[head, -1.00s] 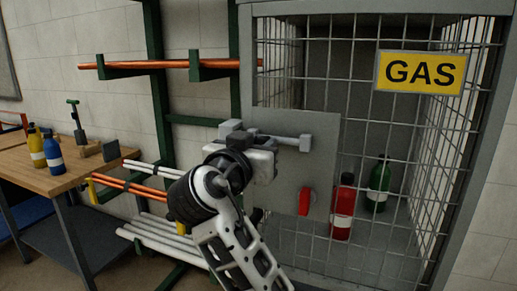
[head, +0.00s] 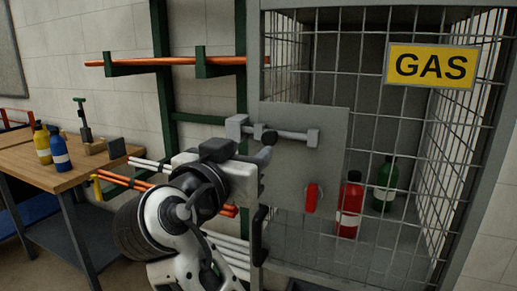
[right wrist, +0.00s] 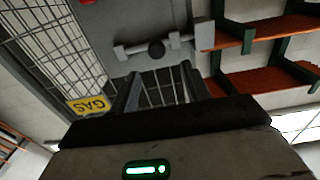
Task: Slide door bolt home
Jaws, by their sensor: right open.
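The door bolt (head: 290,134) is a grey horizontal bar on the grey plate of the gas cage door, with a black knob (head: 269,137). A grey block (head: 237,127) sits at its left end and a guide block (head: 313,138) at its right. I cannot tell whether the bar's tip is inside the left block. My right gripper (head: 264,156) is just below and in front of the knob. In the right wrist view its fingers (right wrist: 160,88) are apart and empty, with the knob (right wrist: 157,48) beyond their tips, not between them. My left gripper is not in view.
A red handle (head: 312,198) and a black door pull (head: 258,236) are on the door. Red (head: 350,205) and green (head: 385,185) bottles stand behind the mesh. A pipe rack (head: 160,62) and a wooden bench (head: 75,168) are at left.

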